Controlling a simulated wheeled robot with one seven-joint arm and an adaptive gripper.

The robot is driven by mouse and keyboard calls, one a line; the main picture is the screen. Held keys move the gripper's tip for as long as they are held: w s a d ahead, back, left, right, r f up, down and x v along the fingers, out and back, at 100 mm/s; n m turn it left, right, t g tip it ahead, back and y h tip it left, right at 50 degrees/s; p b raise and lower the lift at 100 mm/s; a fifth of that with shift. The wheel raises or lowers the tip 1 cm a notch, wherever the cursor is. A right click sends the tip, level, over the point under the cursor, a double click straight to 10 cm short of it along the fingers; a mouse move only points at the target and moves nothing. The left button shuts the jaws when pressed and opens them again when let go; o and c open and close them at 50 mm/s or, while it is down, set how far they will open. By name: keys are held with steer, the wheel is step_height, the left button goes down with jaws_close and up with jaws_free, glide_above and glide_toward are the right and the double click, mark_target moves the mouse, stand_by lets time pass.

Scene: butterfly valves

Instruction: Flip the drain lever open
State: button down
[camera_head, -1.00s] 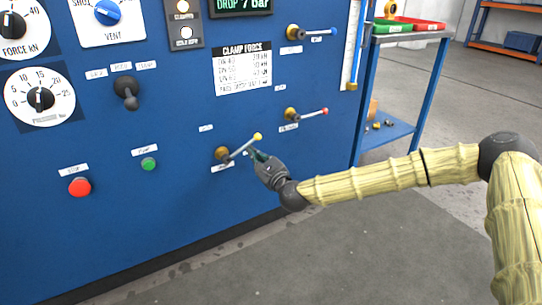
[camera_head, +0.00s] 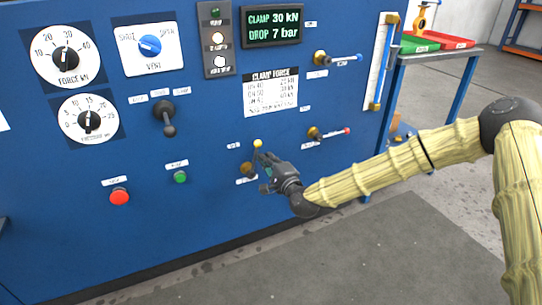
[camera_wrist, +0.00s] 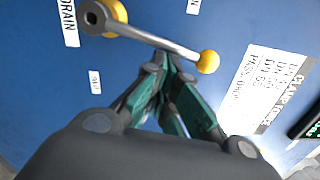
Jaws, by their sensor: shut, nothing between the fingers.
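The drain lever is a thin metal rod with a yellow ball tip (camera_head: 257,143) on a brass hub (camera_head: 248,170), low on the blue panel. It points almost straight up, leaning slightly right. In the wrist view the lever (camera_wrist: 150,38) runs from its hub beside the DRAIN label (camera_wrist: 68,22) to the yellow ball at right. My gripper (camera_head: 265,160) is just right of the lever. In the wrist view its shut, empty fingertips (camera_wrist: 168,62) are at the rod, between hub and ball. They appear to touch its side; my gripper hides part of the rod in the head view.
A red-tipped lever (camera_head: 330,133) and a blue-tipped lever (camera_head: 338,58) sit higher and to the right. Green (camera_head: 180,177) and red (camera_head: 119,196) buttons are at left. A black handle (camera_head: 166,116) is above them. A blue cart (camera_head: 425,57) stands right of the panel.

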steer(key=shift+s+a+r+n+p, duration=0.3)
steer(key=shift+a+r+n+p, duration=0.1)
steer(key=shift+a+p, duration=0.25)
steer(key=shift+a, duration=0.1)
stand_by(0.3)
steer(key=s+d+p, duration=0.2)
steer(key=s+d, duration=0.6)
steer(key=shift+d, duration=0.3)
stand_by(0.4)
